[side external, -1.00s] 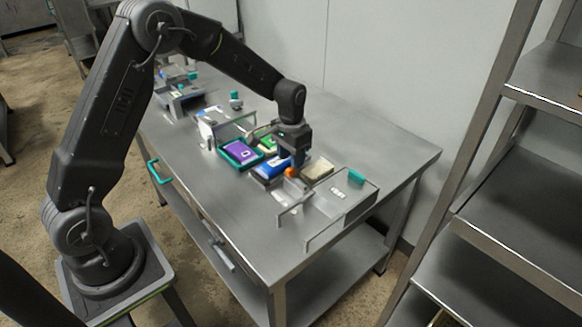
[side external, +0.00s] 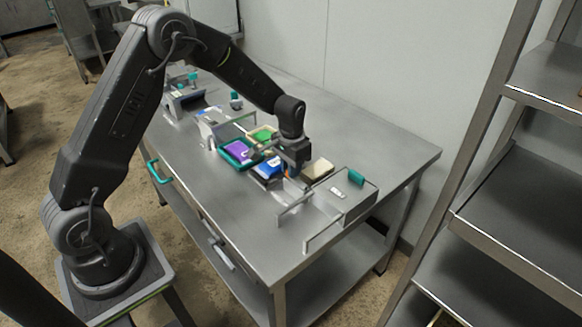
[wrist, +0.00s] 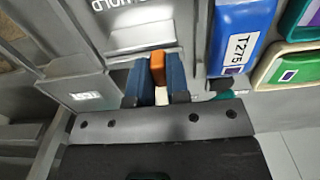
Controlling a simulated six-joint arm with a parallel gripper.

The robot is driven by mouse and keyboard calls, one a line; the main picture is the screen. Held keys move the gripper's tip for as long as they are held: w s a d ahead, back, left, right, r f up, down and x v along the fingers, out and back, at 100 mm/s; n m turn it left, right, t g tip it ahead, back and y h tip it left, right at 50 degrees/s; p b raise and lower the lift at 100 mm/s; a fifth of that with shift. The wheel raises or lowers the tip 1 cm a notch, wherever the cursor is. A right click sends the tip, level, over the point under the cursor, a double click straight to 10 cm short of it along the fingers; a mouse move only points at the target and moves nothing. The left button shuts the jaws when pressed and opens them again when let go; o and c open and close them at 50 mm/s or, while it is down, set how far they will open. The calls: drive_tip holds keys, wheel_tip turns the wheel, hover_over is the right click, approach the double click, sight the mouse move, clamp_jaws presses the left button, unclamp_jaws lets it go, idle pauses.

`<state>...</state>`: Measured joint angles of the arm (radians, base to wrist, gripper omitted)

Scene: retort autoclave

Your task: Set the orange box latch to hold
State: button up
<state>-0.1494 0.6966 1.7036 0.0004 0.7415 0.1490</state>
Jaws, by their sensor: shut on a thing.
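The orange latch (wrist: 157,66) shows in the wrist view between the two blue fingers of my gripper (wrist: 155,88), which is shut on it. A plate with the printed word HOLD (wrist: 120,5) is at the top left of the wrist view, to the upper left of the latch. A second, smaller label (wrist: 87,96) sits left of the fingers, too blurred to read. In the side view my gripper (side external: 294,174) is low over the table beside the open metal fixture (side external: 325,212). The latch is hidden there.
A blue block marked T275 (wrist: 238,38) is close to the right of the fingers. A green block (wrist: 295,70) lies beyond it. In the side view a purple block (side external: 238,149) sits in a teal tray, and a tan block (side external: 317,170) is beside my gripper.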

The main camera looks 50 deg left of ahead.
sight(301, 183)
clamp_jaws()
drive_tip(key=shift+d, duration=2)
drive_tip(key=o, duration=0.6)
unclamp_jaws()
drive_tip(key=shift+o, duration=0.3)
wheel_tip(301, 183, up, 14)
